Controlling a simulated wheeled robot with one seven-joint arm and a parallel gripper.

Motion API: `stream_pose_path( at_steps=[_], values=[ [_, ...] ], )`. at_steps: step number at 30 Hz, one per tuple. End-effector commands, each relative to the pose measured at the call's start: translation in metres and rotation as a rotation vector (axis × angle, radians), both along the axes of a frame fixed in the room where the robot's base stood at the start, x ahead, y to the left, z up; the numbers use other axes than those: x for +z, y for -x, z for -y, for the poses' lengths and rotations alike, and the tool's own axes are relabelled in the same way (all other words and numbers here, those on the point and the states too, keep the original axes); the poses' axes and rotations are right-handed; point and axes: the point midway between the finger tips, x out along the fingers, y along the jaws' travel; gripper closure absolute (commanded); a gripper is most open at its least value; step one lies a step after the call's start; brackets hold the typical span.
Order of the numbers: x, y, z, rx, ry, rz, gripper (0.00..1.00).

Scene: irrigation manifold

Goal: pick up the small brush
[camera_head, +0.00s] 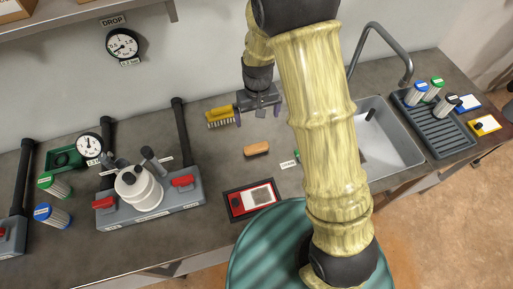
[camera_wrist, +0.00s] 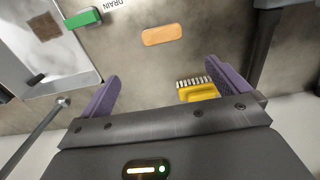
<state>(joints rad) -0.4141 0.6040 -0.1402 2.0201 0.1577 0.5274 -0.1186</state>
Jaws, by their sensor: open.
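A yellow brush with pale bristles (camera_head: 220,117) lies on the grey counter near the wall, left of my gripper (camera_head: 258,113). In the wrist view the brush (camera_wrist: 197,91) shows beside the inner side of the right finger, its lower part hidden by the gripper body. My gripper (camera_wrist: 160,72) is open, with two purple fingers wide apart and nothing between the tips. I cannot tell its exact height above the counter. A small tan-orange block (camera_head: 256,149) lies in front of the gripper; it also shows in the wrist view (camera_wrist: 161,35).
A manifold with red valves (camera_head: 150,208) stands at left. A red-framed tray (camera_head: 252,199) lies in front.

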Motion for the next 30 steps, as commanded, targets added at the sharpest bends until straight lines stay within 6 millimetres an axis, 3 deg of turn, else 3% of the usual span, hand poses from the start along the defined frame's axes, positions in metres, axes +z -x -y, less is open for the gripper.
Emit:
stream_pose_path(
  at_steps=[5,24,30],
  values=[
    [-0.013,0.001,0.000,-0.001,0.000,-0.005,0.00],
    [-0.107,0.001,0.001,-0.001,0.001,-0.004,0.00],
    [-0.122,0.001,0.000,-0.001,-0.001,0.000,0.00]
  ],
)
